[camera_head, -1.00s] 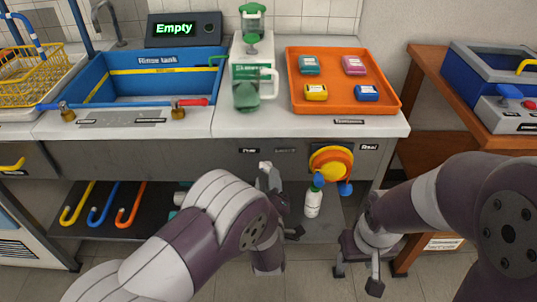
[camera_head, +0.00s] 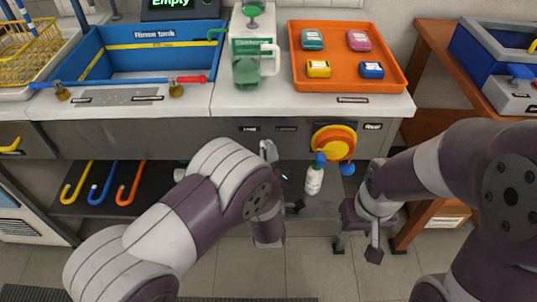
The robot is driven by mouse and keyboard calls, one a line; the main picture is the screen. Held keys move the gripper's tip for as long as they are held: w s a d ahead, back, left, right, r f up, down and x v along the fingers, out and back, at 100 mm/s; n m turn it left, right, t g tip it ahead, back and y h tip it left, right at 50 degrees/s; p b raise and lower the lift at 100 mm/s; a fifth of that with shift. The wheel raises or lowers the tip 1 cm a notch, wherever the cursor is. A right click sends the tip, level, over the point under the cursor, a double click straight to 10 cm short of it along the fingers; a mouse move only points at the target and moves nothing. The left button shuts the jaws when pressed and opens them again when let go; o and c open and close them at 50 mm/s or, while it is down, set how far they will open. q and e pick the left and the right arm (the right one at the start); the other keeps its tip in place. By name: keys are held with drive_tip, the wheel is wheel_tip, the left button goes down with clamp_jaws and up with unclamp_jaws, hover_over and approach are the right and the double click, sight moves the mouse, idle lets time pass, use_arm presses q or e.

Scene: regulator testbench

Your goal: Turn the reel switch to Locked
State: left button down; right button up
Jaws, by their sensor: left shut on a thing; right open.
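The reel switch is at the counter's front panel (camera_head: 215,138), by two small labels, one (camera_head: 286,128) to the right of the other; my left gripper hides most of it. The print is too small to read surely, so I cannot tell its setting. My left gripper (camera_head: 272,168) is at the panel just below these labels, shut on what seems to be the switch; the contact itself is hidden. The yellow and orange hose reel (camera_head: 333,144) is to its right, beside a Reel label (camera_head: 373,126). My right gripper (camera_head: 362,230) is open and empty, low, right of the reel.
An orange tray (camera_head: 393,82) and the blue rinse tank (camera_head: 110,68) are on the counter. A wooden bench (camera_head: 437,75) stands right.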

use_arm(q)
drive_tip(key=shift+a+m+p, duration=0.15)
drive_tip(key=shift+m+p, duration=3.3)
drive_tip(key=shift+m, duration=5.35)
drive_tip(key=c, duration=1.1)
unclamp_jaws()
drive_tip(key=shift+c, duration=0.2)
drive_tip(key=shift+f, duration=0.1)
